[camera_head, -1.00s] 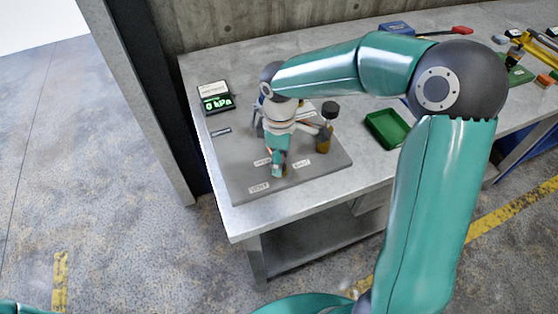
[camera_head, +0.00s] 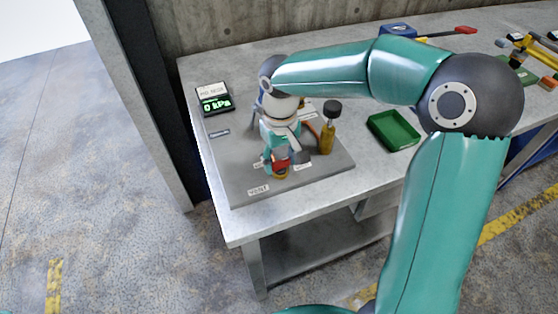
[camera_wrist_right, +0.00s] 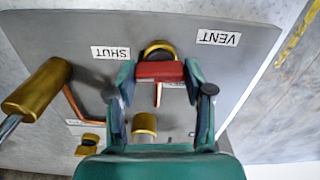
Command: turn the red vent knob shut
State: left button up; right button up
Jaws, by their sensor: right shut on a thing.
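The red vent knob (camera_head: 281,161) shows at the fingertips of my right gripper (camera_head: 280,164), near the front of the grey panel (camera_head: 235,185). In the right wrist view the red knob (camera_wrist_right: 160,71) is a bar lying across the picture, with a brass ring (camera_wrist_right: 159,48) beyond it. The right gripper's teal fingers (camera_wrist_right: 160,78) stand at the bar's two ends and are shut on it. A SHUT label (camera_wrist_right: 110,53) lies left of the knob and a VENT label (camera_wrist_right: 218,38) right of it. My left gripper is not in view.
A display (camera_head: 215,102) reading 0 kPa stands at the panel's back left. A brass handle with a dark top (camera_head: 328,128) stands upright right of my gripper. A green tray (camera_head: 393,130) sits further right on the bench.

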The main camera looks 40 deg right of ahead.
aim_at(280, 160)
jog(key=shift+w+r+m, duration=0.1)
jog(key=shift+m, duration=0.4)
jog(key=o, duration=1.2)
jog(key=shift+c, duration=0.2)
notch_tip(280, 160, up, 12)
